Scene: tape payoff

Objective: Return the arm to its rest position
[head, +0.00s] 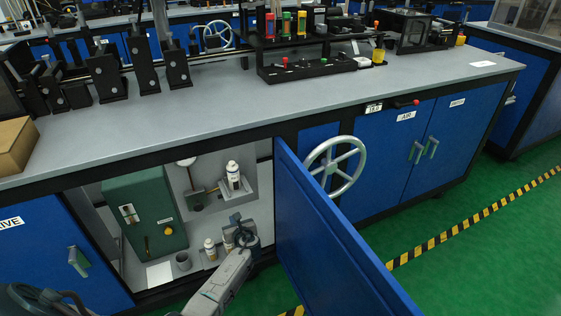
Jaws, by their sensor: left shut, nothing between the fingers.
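My left gripper (238,220) is at the mouth of an open cabinet under the grey bench, just left of the swung-out blue door (335,240). It is shut and holds nothing. Its grey arm comes up from the bottom edge of the picture. The gripper overlaps part of a small white bottle (228,241) on the cabinet floor; I cannot tell whether they touch. My right gripper is not in view.
The cabinet holds a green box (145,214), a white bottle (233,175) on a shelf, another bottle (210,249) and a grey cup (183,262). A handwheel (335,166) sits right of the opening. Green floor (460,270) is free at right.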

